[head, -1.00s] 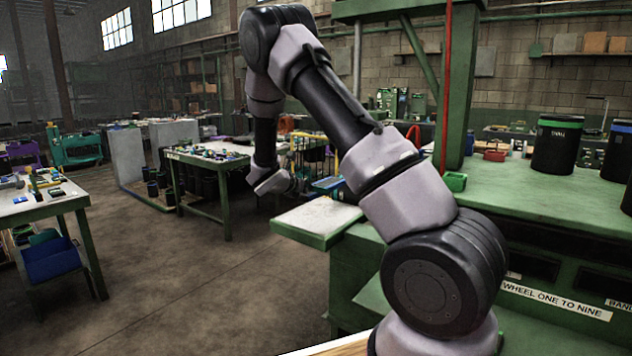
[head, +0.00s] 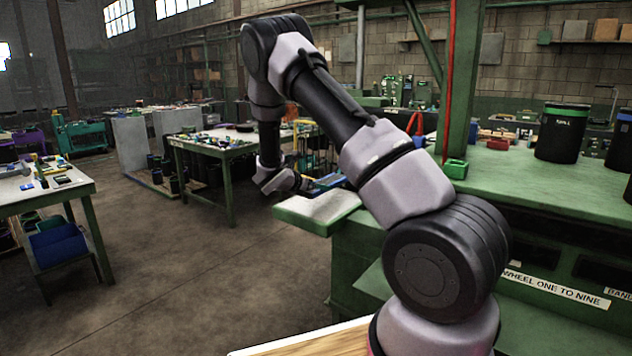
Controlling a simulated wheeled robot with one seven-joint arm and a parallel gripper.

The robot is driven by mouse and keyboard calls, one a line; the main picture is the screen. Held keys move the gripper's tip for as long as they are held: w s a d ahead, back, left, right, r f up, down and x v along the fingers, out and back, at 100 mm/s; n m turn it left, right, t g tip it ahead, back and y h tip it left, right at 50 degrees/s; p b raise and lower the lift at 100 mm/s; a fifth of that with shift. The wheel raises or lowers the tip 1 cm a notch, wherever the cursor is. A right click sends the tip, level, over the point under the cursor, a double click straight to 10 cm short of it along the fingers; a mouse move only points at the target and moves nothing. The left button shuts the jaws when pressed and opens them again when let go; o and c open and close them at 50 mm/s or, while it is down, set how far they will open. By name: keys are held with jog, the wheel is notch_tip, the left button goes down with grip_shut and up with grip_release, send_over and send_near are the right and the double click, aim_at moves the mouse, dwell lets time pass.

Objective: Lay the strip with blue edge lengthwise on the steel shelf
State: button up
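My gripper (head: 300,184) hangs at the end of my arm, left of centre, over the left end of the green counter. Its fingers are small and dark here, and I cannot tell whether they are open or shut. A thin blue-edged piece (head: 326,183) shows just right of the gripper, above a pale-topped ledge (head: 318,209). It may be the strip with blue edge; I cannot tell whether the gripper touches it. I cannot make out a steel shelf for certain.
A green counter (head: 520,190) fills the right, with a black bin (head: 562,133) and a small green box (head: 455,169) on it. A green post (head: 461,80) rises behind my arm. Cluttered tables stand left (head: 48,200) and behind (head: 212,141). Open floor (head: 190,280) lies between.

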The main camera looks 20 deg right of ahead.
aim_at(316, 205)
jog(key=shift+f, duration=0.25)
dwell(0.4)
jog(key=shift+f, duration=2.05)
jog(key=o, duration=1.1)
